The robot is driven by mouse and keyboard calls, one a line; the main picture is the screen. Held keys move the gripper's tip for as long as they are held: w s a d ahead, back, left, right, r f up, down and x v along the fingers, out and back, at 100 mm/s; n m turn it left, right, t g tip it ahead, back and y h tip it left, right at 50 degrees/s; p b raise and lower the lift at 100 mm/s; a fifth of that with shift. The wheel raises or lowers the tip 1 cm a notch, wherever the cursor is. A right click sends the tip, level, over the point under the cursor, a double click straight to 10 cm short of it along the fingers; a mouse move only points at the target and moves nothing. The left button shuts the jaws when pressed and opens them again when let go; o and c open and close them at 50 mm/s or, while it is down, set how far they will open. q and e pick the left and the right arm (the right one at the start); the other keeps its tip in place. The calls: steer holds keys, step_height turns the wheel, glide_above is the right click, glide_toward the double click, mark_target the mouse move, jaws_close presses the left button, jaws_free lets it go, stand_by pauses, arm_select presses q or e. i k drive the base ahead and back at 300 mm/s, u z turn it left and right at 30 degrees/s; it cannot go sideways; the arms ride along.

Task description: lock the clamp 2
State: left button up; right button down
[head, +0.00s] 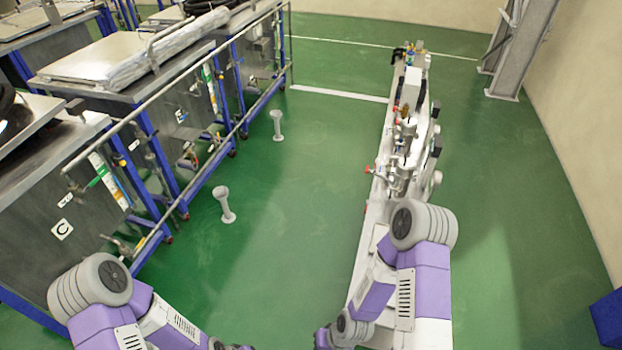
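Grey metal tanks (165,125) in blue frames stand in a row on the left, with flat pale lids (105,58) on top. Small fittings and handles sit on their fronts, including a green-handled one (103,172) on the near tank. I cannot tell which of these, if any, is clamp 2; no label for it is readable. My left arm enters at the bottom left and my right arm at the bottom centre right. Both wrists run down to the bottom edge, and the fingers of both grippers are cut off below the picture.
A metal rail (185,85) runs along the tank fronts. A long white bench with valves (405,140) stands on the right. Two pale floor posts (224,204) (276,124) stand between. The green floor (310,180) is otherwise clear. A blue box (608,318) is at lower right.

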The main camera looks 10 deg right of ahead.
mark_target(372, 172)
steer(key=u, duration=0.7)
steer(key=i, duration=2.25)
steer(key=z, duration=1)
steer(key=i, duration=1.05)
steer(key=z, duration=1.5)
steer(key=i, duration=0.2)
steer(key=u, duration=0.05)
